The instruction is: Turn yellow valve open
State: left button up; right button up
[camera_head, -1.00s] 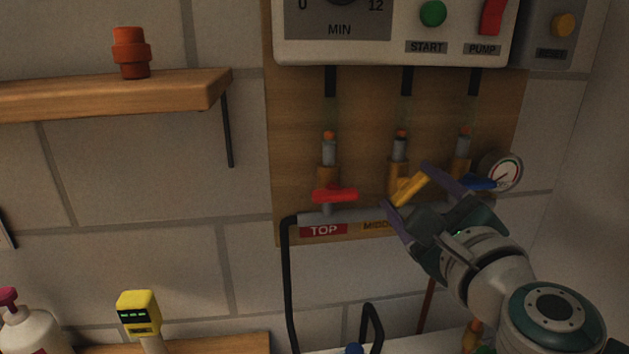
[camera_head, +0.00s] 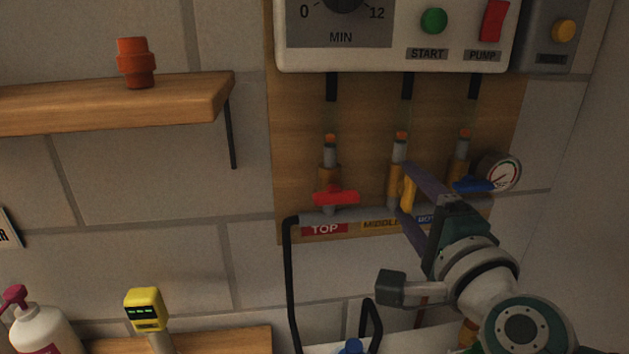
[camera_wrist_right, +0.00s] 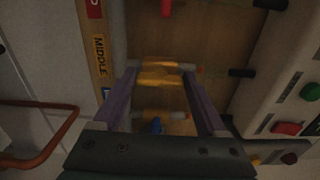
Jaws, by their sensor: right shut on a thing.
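The yellow valve handle (camera_head: 408,191) is on the middle pipe, above the MIDDLE label (camera_head: 380,224). It stands nearly upright, roughly in line with its brass valve body. My right gripper (camera_head: 405,195) is shut on this handle, one purple finger above it and one below. In the right wrist view the yellow handle (camera_wrist_right: 160,79) lies across between the two fingers (camera_wrist_right: 160,88). My left gripper is not in view.
The red valve handle (camera_head: 336,198) is to the left and the blue one (camera_head: 474,185) to the right, both crosswise. A pressure gauge (camera_head: 502,172) is beside the blue handle. A control box (camera_head: 400,60) hangs above. A wooden shelf (camera_head: 110,103) is at left.

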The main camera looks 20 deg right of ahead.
jog(key=shift+n, duration=0.3)
jog(key=o, duration=1.3)
jog(key=b+v, duration=0.1)
jog(key=v, duration=0.9)
jog(key=shift+w+a, duration=0.1)
